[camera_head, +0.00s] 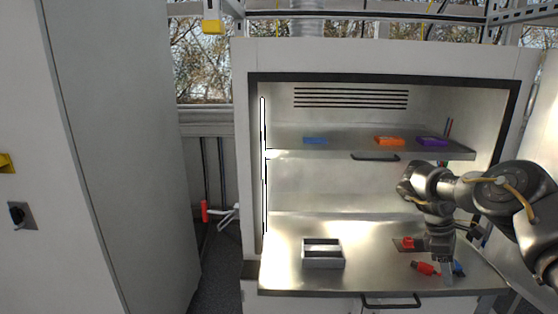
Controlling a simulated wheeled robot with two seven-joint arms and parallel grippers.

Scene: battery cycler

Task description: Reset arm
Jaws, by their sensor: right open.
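My right arm comes in from the right over the steel worktop of the cabinet. My right gripper (446,268) points down near the front right of the worktop. It is open, beside a red object (425,268) on its left and a small blue object (458,268) on its right. The fingertips are small here, and I cannot tell whether they touch either object. My left gripper is not in view.
A grey open two-part holder (323,263) stands left of centre on the worktop (375,275). A red piece (407,243) sits on a dark plate behind the gripper. The upper shelf (350,142) holds blue (315,140), orange (389,141) and purple (432,141) items.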

